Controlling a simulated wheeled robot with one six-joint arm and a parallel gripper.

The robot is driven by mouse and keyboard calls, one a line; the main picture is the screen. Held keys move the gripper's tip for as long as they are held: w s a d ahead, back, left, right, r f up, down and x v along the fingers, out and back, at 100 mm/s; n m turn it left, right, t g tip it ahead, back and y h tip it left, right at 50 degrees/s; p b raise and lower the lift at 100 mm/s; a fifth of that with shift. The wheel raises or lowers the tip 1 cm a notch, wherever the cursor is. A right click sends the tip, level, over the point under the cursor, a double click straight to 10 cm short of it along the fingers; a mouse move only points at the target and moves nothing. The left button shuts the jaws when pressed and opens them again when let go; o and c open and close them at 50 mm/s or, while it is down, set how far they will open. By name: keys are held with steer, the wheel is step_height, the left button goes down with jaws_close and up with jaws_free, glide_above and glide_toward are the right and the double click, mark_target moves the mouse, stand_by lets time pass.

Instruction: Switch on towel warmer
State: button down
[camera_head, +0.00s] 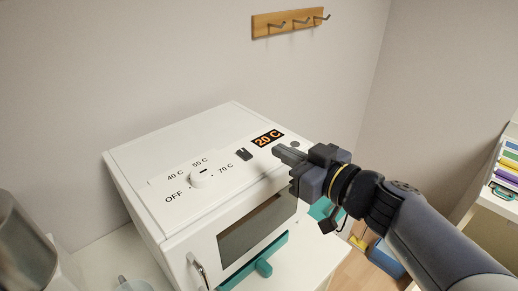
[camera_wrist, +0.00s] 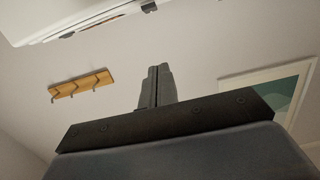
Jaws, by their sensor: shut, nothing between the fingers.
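The towel warmer (camera_head: 145,161) is a white box on a white surface, with a sloped control panel on top. Its dial (camera_head: 202,177) is white with a small dark mark, among the labels OFF, 40 C, 55 C and 70 C. To its right are a black switch (camera_head: 243,154) and a display (camera_head: 267,137) reading 20 C in orange. My gripper (camera_head: 279,151) is shut and empty, just right of the switch and below the display in the head view. Whether it touches the panel I cannot tell. Its shut fingers also show in the wrist view (camera_wrist: 157,84).
A wooden hook rail (camera_head: 289,22) is on the wall behind. The warmer's front has a dark window (camera_head: 255,226), a metal handle (camera_head: 199,270) and a teal bar (camera_head: 262,268) in front. A metal container (camera_head: 22,245) stands at left. Shelves (camera_head: 505,170) are at right.

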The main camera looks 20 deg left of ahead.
glide_above(250, 157)
steer(key=shift+s+d+f, duration=0.2)
steer(key=shift+f, duration=0.3)
step_height(250, 157, down, 3)
steer(key=shift+w+a+r+b, duration=0.1)
steer(key=shift+r+b, duration=0.05)
steer(key=shift+b, duration=0.45)
steer(key=shift+a+f, duration=0.1)
steer(key=shift+f, duration=0.5)
